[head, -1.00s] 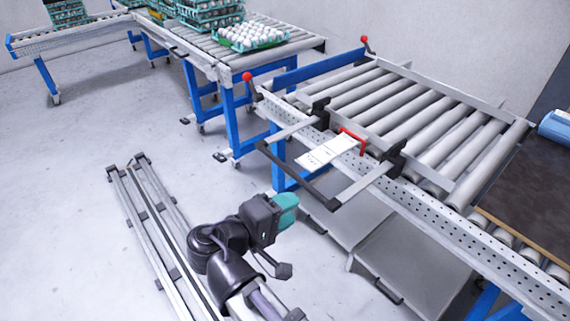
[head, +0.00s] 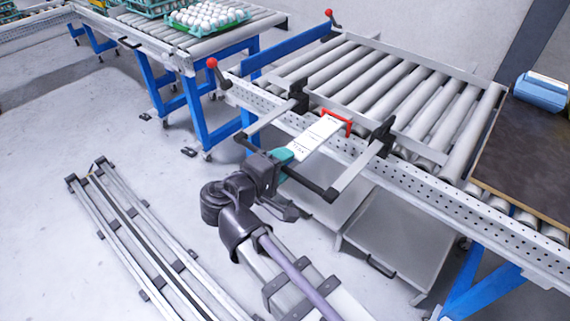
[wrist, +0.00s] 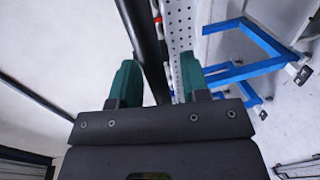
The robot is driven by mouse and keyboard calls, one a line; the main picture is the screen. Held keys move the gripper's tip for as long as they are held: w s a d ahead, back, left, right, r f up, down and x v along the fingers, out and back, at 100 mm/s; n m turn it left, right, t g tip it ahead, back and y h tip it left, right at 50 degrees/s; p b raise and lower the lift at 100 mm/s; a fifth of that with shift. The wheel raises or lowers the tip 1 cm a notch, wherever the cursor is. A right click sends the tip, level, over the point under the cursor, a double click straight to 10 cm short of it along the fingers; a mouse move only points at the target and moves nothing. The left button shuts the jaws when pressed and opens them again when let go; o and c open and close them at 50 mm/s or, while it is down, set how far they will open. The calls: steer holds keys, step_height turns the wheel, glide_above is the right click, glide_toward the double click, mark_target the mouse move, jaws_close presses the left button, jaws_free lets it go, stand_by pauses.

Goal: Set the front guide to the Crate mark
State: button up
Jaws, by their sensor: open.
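The front guide's dark bar (head: 311,184) hangs in front of the roller conveyor on two grey rods that pass through black clamps. A white label plate (head: 318,135) with small print sits between the rods. A red frame (head: 338,118) lies at its far end, by the conveyor rail. The print is too small to read, so I cannot tell which mark is which. My gripper (head: 284,156), with teal fingers, is open at the bar's middle. In the wrist view the bar (wrist: 150,45) runs between the open fingers (wrist: 157,78); contact cannot be told.
The perforated conveyor rail (head: 430,192) runs behind the guide. A red-knobbed lever (head: 212,64) stands at its left end. A brown board (head: 530,165) and blue bin (head: 542,92) are at right. Egg trays (head: 205,18) sit on the back-left conveyor.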

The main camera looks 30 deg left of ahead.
steer(key=shift+w+d+f, duration=0.1)
steer(key=shift+w, duration=0.45)
jaws_close()
